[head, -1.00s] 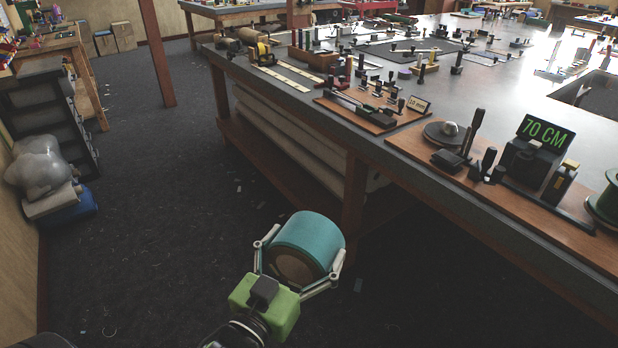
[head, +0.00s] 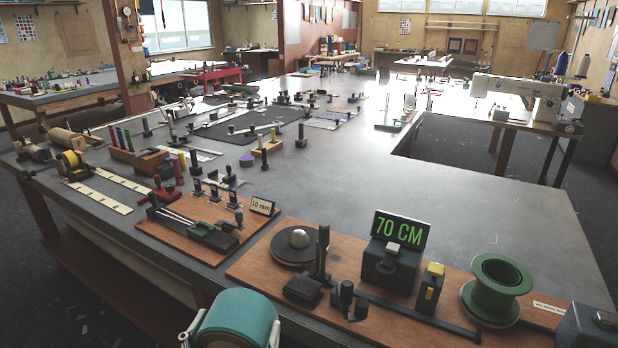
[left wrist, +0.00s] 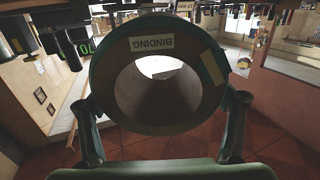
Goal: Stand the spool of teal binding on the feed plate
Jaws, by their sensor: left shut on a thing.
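The spool of teal binding (head: 238,318) is at the bottom of the head view, in front of the table's near edge. My left gripper (head: 229,336) is shut on its sides, one finger on each side. In the left wrist view the spool's end (left wrist: 205,110) faces the camera, with its wide hollow core and a BINDING label. A round dark plate with a silver knob (head: 297,241), seemingly the feed plate, is on the wooden board (head: 258,266), and nothing stands on it. My right gripper is not in view.
A 70 CM display (head: 400,230), a black post (head: 322,252), a yellow-topped block (head: 430,288) and a green spool (head: 496,285) crowd the board right of the plate. A second board (head: 180,238) with small tools lies to the left.

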